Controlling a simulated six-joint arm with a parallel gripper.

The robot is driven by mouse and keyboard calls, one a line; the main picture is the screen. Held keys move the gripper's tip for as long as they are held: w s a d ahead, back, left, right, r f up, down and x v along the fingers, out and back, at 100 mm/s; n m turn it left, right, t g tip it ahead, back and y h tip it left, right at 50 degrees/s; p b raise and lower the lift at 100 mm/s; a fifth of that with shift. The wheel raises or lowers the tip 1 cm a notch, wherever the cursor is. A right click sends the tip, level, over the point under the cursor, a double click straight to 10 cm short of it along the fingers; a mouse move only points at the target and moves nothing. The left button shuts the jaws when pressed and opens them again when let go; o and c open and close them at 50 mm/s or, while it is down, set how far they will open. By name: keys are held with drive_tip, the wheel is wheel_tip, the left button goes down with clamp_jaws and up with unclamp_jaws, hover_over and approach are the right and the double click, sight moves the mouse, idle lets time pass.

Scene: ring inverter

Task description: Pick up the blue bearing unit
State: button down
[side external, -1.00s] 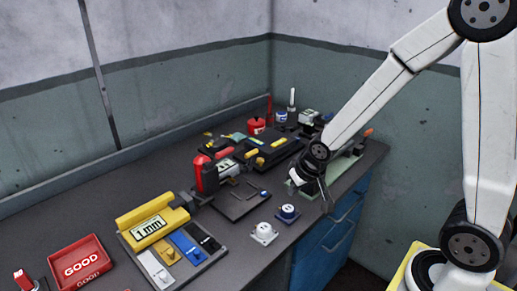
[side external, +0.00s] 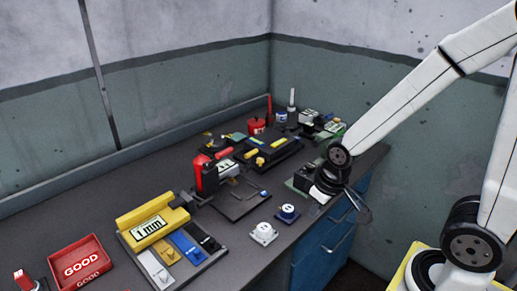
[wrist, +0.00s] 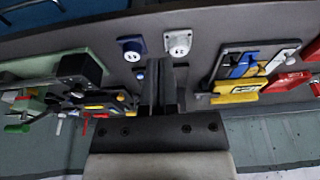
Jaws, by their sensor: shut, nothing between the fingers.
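The blue bearing unit (side external: 287,214) sits on the bench near its front edge, with a pale round top on a dark blue square base. In the wrist view the blue unit (wrist: 131,47) lies beyond and left of the fingertips. A white bearing unit (side external: 264,234) stands close beside it; it also shows in the wrist view (wrist: 178,42). My gripper (side external: 360,205) is at the bench's front edge, to the right of the blue unit and apart from it. In the wrist view its fingers (wrist: 163,72) are together and hold nothing.
A red press (side external: 206,175) and dark plate stand behind the units. A yellow 1 mm gauge block (side external: 153,222) and a red GOOD tray (side external: 80,262) are at left. Black and yellow equipment (side external: 268,147) fills the back. Blue drawers (side external: 325,250) are below the edge.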

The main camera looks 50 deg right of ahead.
unclamp_jaws()
idle(0.4)
